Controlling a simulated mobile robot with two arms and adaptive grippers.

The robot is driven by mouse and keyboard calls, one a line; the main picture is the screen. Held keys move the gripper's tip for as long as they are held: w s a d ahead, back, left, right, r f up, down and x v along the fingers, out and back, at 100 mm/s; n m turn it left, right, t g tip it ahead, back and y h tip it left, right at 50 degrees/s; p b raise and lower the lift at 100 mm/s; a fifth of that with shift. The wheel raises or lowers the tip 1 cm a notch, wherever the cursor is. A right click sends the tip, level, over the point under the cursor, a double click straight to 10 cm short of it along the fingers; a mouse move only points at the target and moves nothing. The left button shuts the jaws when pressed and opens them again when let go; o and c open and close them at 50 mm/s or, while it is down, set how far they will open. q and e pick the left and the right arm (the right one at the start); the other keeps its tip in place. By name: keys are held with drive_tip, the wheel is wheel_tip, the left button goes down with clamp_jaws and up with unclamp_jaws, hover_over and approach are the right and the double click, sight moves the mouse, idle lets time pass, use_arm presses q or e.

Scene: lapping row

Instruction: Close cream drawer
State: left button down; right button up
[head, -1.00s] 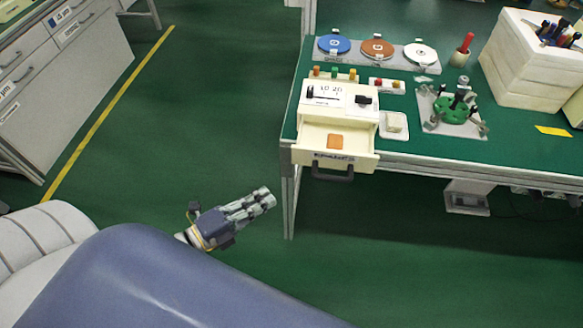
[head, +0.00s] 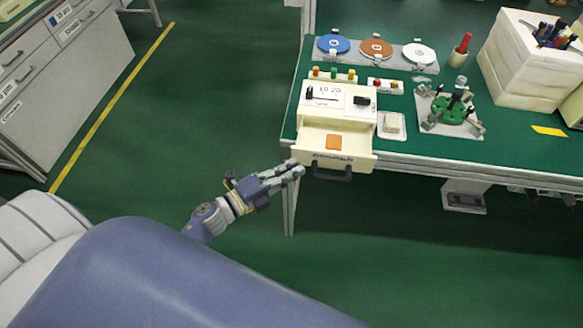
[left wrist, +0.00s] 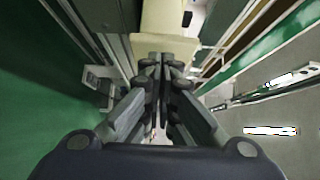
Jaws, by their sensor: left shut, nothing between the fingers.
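The cream drawer (head: 333,150) stands pulled out from the front of a cream box (head: 338,104) on the green bench. In the left wrist view the shut fingers (left wrist: 160,62) point at a cream surface (left wrist: 165,20), which looks like the drawer front. My right gripper is not in view.
The bench (head: 420,160) also carries a rack of coloured discs (head: 376,49), a green fixture (head: 450,110), a small white tray (head: 391,126) and white foam crates (head: 527,60). Open green floor lies left of the bench. Grey drawer cabinets (head: 60,80) stand at far left.

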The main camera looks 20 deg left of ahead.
use_arm(q)
drive_tip(key=w+a+b, duration=0.2)
drive_tip(key=w+a, duration=0.1)
drive_tip(key=w, duration=0.8)
drive_tip(key=shift+a+b, duration=0.2)
drive_tip(key=shift+b, duration=0.2)
drive_tip(key=shift+r, duration=0.15)
